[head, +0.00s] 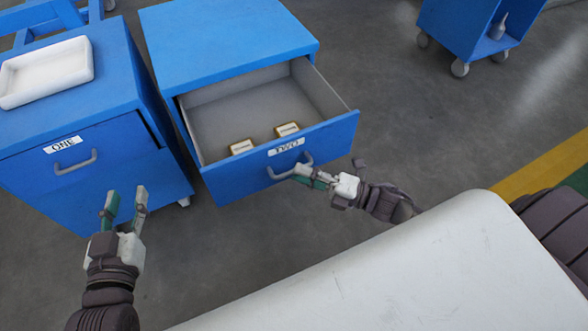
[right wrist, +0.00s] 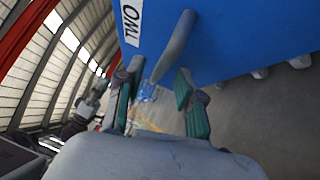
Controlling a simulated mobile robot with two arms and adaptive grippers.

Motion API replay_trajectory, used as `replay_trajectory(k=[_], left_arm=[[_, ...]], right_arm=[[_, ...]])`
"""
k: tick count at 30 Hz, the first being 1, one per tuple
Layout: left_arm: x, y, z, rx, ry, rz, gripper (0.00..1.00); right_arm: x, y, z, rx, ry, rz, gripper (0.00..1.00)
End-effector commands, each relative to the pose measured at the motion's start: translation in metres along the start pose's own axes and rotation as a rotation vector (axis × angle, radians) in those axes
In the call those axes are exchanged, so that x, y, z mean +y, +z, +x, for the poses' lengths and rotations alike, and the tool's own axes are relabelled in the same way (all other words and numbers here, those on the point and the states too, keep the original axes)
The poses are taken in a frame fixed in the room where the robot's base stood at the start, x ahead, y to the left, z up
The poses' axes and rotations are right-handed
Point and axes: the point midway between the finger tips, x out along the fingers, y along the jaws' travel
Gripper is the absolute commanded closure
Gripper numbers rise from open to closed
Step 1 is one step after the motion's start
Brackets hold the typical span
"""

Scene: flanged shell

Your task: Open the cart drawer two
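Cart two (head: 225,40) is a blue cabinet. Its drawer (head: 335,135), labelled TWO, is pulled well out, showing its grey inside. Two small white-and-yellow boxes lie in it, one on the left (head: 242,147) and one on the right (head: 287,129). My right gripper (head: 308,176) is at the drawer's grey handle (head: 280,173). In the right wrist view the fingers (right wrist: 157,100) are apart, with the handle (right wrist: 173,48) between and ahead of them; contact is unclear. My left gripper (head: 125,205) is open and empty, in front of cart one.
Blue cart one (head: 100,135) stands at the left with its drawer shut and a white tray (head: 47,72) on top. Another blue cart (head: 465,25) with a small bottle (head: 498,27) is at the top right. Grey floor (head: 410,110) is clear between them.

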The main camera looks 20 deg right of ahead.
Motion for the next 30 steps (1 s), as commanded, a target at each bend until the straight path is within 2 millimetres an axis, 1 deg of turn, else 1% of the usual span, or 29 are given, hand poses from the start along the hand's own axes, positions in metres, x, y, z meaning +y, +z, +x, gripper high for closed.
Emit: replay_trajectory(k=[1,6,9,12,15,18,30], left_arm=[[0.0,0.0,0.0,0.0,0.0,0.0,0.6],[0.0,0.0,0.0,0.0,0.0,0.0,0.6],[0.0,0.0,0.0,0.0,0.0,0.0,0.6],[0.0,0.0,0.0,0.0,0.0,0.0,0.6],[0.0,0.0,0.0,0.0,0.0,0.0,0.6],[0.0,0.0,0.0,0.0,0.0,0.0,0.6],[0.0,0.0,0.0,0.0,-0.001,0.0,0.6]], right_arm=[[-0.002,-0.001,-0.013,-0.001,-0.005,0.002,0.63],[-0.001,-0.001,-0.05,0.0,-0.005,0.002,0.63],[-0.001,-0.001,-0.068,-0.001,-0.005,0.003,0.63],[-0.001,-0.001,-0.081,0.0,-0.004,0.002,0.63],[-0.001,0.0,-0.089,0.0,-0.002,0.0,0.63],[-0.001,0.0,-0.092,0.0,-0.002,0.001,0.63],[-0.001,0.0,-0.092,0.0,-0.001,0.001,0.63]])
